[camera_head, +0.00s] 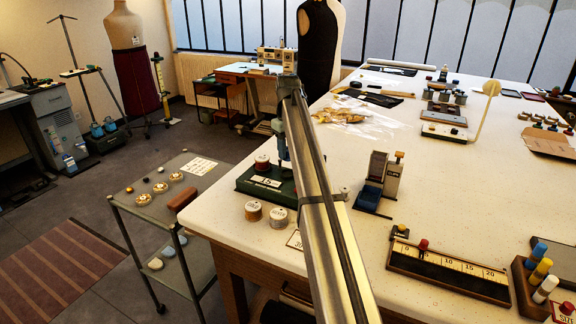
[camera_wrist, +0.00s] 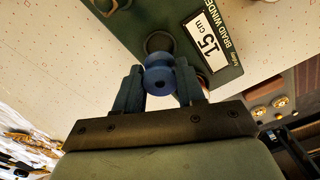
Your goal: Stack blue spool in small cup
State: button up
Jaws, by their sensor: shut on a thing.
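The blue spool (camera_wrist: 158,82) sits between the two fingers of my gripper (camera_wrist: 159,90) in the wrist view, and the gripper is shut on it. Just beyond the spool is a dark round cup-like ring (camera_wrist: 157,41) on the green braid winder base (camera_wrist: 215,72); this looks like the small cup. The spool overlaps its near edge in the picture, so I cannot tell whether they touch. In the head view my gripper (camera_head: 283,152) is low over the braid winder (camera_head: 243,182), and the arm hides the blue spool and the cup.
A red-topped spool (camera_head: 262,162) stands on the winder's left part.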

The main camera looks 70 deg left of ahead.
aim_at(288, 175)
jog(key=shift+f, duration=2.7)
jog(key=shift+f, duration=0.35)
jog(key=o, duration=1)
jog(key=shift+r, duration=0.1)
notch_tip(288, 175, up, 13)
jog(key=shift+f, duration=0.2)
jog(key=shift+w, duration=0.15)
